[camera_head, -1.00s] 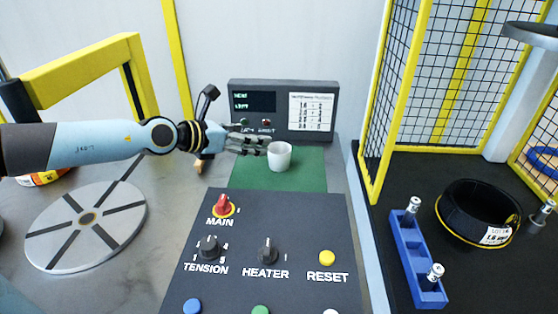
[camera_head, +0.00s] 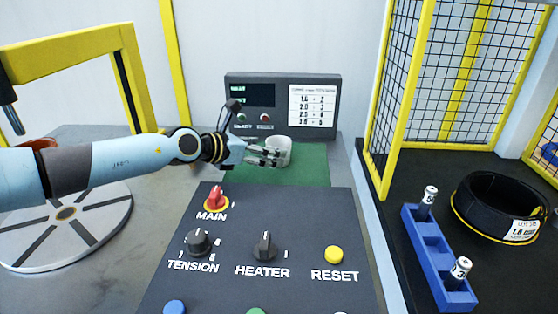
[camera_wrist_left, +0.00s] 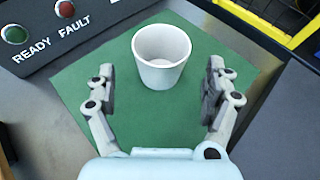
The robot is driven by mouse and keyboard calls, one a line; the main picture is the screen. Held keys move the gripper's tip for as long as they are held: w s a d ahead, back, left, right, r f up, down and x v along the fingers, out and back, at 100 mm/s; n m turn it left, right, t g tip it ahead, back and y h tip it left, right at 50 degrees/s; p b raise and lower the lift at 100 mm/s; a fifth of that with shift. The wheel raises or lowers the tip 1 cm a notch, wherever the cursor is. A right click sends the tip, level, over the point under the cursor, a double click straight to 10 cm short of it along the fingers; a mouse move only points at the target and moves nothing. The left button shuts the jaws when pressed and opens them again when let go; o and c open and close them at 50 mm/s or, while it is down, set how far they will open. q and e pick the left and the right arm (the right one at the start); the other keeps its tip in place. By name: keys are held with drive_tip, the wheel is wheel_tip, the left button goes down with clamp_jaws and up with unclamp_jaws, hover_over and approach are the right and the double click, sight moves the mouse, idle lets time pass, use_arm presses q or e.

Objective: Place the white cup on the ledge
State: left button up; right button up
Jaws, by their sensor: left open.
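The white cup (camera_head: 279,150) stands upright on a green mat (camera_head: 305,174) behind the control panel. It also shows in the left wrist view (camera_wrist_left: 162,54), where I look down into its empty inside. My left gripper (camera_head: 274,155) is open, its fingers pointing at the cup. In the wrist view the two fingers (camera_wrist_left: 160,92) are spread to either side, with the cup just beyond and between their tips. The fingers do not appear to touch the cup. In the head view they cover part of the cup's left side. My right gripper is not in view.
The control panel (camera_head: 230,285) with knobs and buttons lies in front of the mat. A display box (camera_head: 270,96) stands behind the cup. To the right are a yellow-framed mesh cage (camera_head: 400,90), a blue holder (camera_head: 431,258) and a black coil (camera_head: 480,210).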

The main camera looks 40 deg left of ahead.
use_arm(q)
drive_tip(key=b+x, duration=0.2)
drive_tip(key=x, duration=0.2)
drive_tip(key=shift+w+d+f, duration=0.1)
drive_tip(key=shift+w+f, duration=0.1)
drive_tip(key=shift+f, duration=0.05)
drive_tip(key=shift+w+f, duration=0.1)
drive_tip(key=shift+w, duration=0.35)
drive_tip(key=shift+s, duration=0.1)
drive_tip(key=c, duration=1.2)
